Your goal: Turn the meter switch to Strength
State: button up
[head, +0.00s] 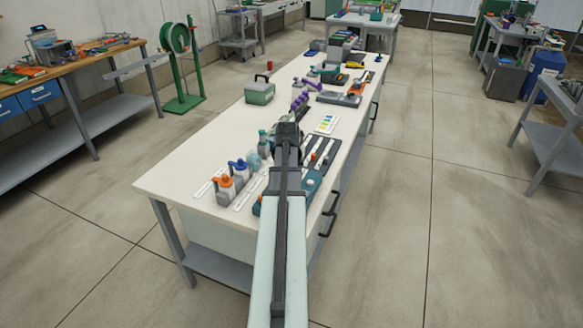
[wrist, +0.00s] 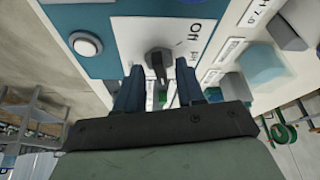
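In the wrist view, the meter's switch is a dark knob (wrist: 157,62) on a white label plate of a blue panel (wrist: 60,14). "Off" and what looks like "pH" are printed beside it. A "Strength" mark cannot be made out, and I cannot tell which mark the knob points to. My gripper (wrist: 158,72) has its two dark blue fingers apart, one on each side of the knob, with gaps showing; contact is not visible. In the head view the blue meter (head: 312,188) is partly behind my arm, which hides the switch and fingertips.
A round white button (wrist: 85,44) is on the panel left of the knob. Orange-capped (head: 225,186) and blue-capped (head: 239,171) bottles stand on the white bench (head: 185,178) left of my arm. A colour chart card (head: 327,124) lies beyond.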

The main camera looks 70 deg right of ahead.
jog(key=v, duration=1.3)
jog(key=shift+a+r, duration=0.2)
jog(key=shift+r, duration=0.15)
dwell(0.4)
